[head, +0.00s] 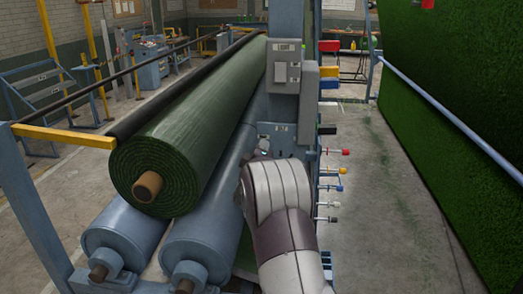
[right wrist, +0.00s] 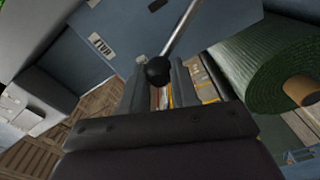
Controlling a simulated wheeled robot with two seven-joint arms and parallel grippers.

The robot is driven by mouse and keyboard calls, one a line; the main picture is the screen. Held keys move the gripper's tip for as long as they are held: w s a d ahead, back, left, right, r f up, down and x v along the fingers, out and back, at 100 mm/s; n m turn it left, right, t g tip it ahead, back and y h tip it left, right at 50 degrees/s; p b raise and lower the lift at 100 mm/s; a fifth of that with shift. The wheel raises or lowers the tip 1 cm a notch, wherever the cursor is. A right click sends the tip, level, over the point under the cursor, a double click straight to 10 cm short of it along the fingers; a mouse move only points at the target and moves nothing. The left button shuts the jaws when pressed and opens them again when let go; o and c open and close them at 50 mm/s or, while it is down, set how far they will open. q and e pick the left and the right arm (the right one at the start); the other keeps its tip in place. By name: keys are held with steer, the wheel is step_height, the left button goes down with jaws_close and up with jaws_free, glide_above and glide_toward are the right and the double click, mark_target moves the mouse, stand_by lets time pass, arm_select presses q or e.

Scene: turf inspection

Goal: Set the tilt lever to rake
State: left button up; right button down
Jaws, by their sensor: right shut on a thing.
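The tilt lever is a thin metal rod (right wrist: 180,28) with a black ball knob (right wrist: 157,71), seen in the right wrist view. My right gripper (right wrist: 160,82) is shut on the knob, which sits between its two dark fingers. The rod runs up and right from the knob along a blue-grey panel (right wrist: 120,22). A small label (right wrist: 100,44) with lettering, too small to read surely, lies left of the lever. In the head view my right arm reaches to the panel (head: 275,132) on the machine column and hides the lever and fingers. My left gripper is not in view.
A big green turf roll (head: 185,135) lies on blue rollers (head: 205,245) left of the arm. A grey control box (head: 286,70) is on the column above. Several coloured knobs (head: 341,152) stick out right of the column. Beyond them is bare floor (head: 385,220), then a green turf sheet (head: 460,110).

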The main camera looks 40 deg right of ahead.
steer(key=shift+f+n, duration=0.3)
steer(key=shift+f, duration=0.15)
steer(key=c, duration=0.8)
jaws_free()
steer(key=shift+c, duration=0.2)
steer(key=shift+d+r, duration=0.1)
steer(key=b+v, duration=0.5)
steer(key=v, duration=0.7)
steer(key=shift+s+a, duration=0.15)
steer(key=shift+a, duration=0.1)
